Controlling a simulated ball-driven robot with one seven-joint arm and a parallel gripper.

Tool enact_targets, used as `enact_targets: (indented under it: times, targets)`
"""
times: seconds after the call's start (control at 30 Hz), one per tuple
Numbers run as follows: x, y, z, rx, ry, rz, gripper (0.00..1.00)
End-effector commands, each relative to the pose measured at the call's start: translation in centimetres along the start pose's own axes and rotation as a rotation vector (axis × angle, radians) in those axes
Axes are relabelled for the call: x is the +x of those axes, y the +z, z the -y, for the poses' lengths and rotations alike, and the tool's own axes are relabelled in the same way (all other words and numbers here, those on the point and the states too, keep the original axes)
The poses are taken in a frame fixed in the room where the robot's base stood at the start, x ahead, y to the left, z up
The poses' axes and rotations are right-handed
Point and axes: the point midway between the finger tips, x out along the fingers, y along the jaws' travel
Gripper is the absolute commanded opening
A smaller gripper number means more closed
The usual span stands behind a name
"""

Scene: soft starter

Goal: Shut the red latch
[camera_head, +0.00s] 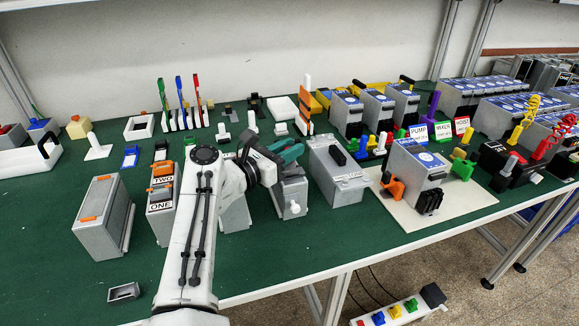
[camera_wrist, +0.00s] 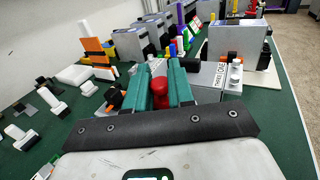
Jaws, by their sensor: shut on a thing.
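The red latch (camera_wrist: 160,94) shows in the wrist view as a rounded red piece between the two teal fingers of my gripper (camera_wrist: 160,70). My gripper is shut on it, with a finger on each side. The latch's lower part and mounting are hidden by the fingers and the gripper body. In the head view my gripper (camera_head: 286,153) is over a grey box (camera_head: 290,195) with a white knob on its front. The red latch is hidden there, so I cannot tell its angle.
A grey box with a black handle (camera_head: 338,175) stands just right of my gripper. A box labelled ONE and TWO (camera_head: 160,210) and a plain grey box (camera_head: 104,222) are at the left. An orange-and-white upright piece (camera_wrist: 96,52) stands behind at the left in the wrist view.

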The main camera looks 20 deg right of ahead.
Motion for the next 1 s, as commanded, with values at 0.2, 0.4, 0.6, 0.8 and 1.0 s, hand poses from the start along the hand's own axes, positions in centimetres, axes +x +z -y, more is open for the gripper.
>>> enact_targets:
  times: [0.2,0.4,0.6,0.8,1.0]
  targets:
    - [-0.05,-0.13,-0.17,0.003,-0.052,0.004,0.0]
    - [-0.08,0.38,-0.14,0.002,-0.076,0.005,0.0]
    - [-0.08,0.38,-0.15,0.002,-0.075,0.005,0.3]
    - [-0.11,0.22,-0.12,0.001,-0.075,0.003,0.42]
    - [-0.32,0.11,-0.14,0.0,-0.075,0.002,0.42]
